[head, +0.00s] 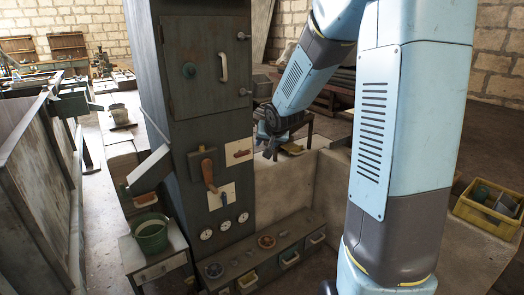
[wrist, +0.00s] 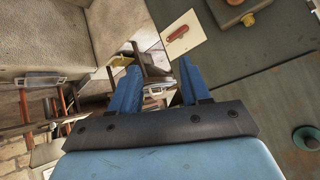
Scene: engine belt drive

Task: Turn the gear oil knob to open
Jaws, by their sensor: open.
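A tall dark green cabinet (head: 215,120) stands left of centre in the head view. It carries a round green knob (head: 189,70) on its door and a wooden lever (head: 208,172) lower down. Round fittings (head: 267,241) sit on the low ledge at its foot. No readable label shows which one is the gear oil knob. The green knob also shows at the right edge of the wrist view (wrist: 307,138). My gripper (wrist: 159,72) is open and empty, its blue fingers apart. In the head view it is right of the cabinet, touching neither knob nor lever.
A pale metal door handle (head: 223,66) sticks out beside the green knob. A yellow crate (head: 487,209) is at right. A low wall (head: 285,188) stands beside the cabinet.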

